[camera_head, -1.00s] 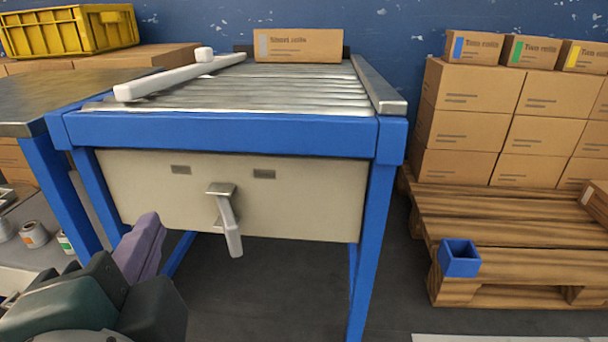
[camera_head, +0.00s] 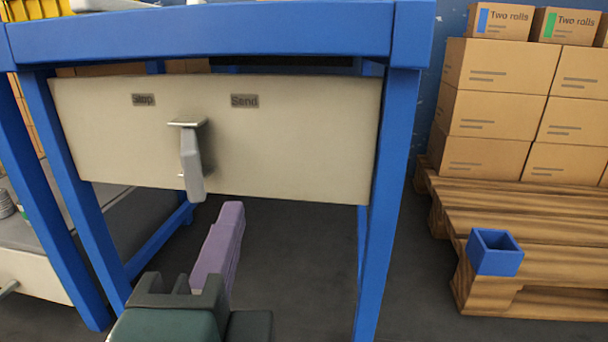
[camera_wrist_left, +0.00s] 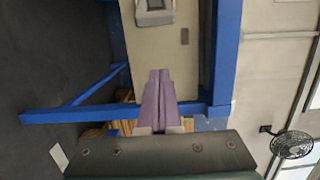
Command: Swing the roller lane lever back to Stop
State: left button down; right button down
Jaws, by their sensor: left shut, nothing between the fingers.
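The roller lane lever (camera_head: 191,165) is a grey handle on the beige front panel (camera_head: 300,140). It hangs down from its pivot with its lower end slightly to the right. The Stop label (camera_head: 143,100) is above left of it and the Send label (camera_head: 244,101) above right. My left gripper (camera_head: 233,208), with purple fingers, is shut and empty. In the head view its tips are below and right of the lever's end, apart from it. In the left wrist view the lever (camera_wrist_left: 155,12) is at the top edge, beyond the shut fingertips (camera_wrist_left: 160,72). My right gripper is not in view.
The blue frame's right leg (camera_head: 388,200) stands right of the panel, with open space under the panel. A wooden pallet (camera_head: 520,210) at right bears stacked cartons (camera_head: 495,75) and a small blue open box (camera_head: 495,252).

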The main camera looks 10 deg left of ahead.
aim_at(192, 160)
pick_arm(q)
jog(key=w+a+b, duration=0.2)
jog(key=w+a, duration=0.3)
jog(key=w, duration=0.3)
jog(key=shift+b, duration=0.35)
jog(key=shift+w, duration=0.1)
dwell(0.3)
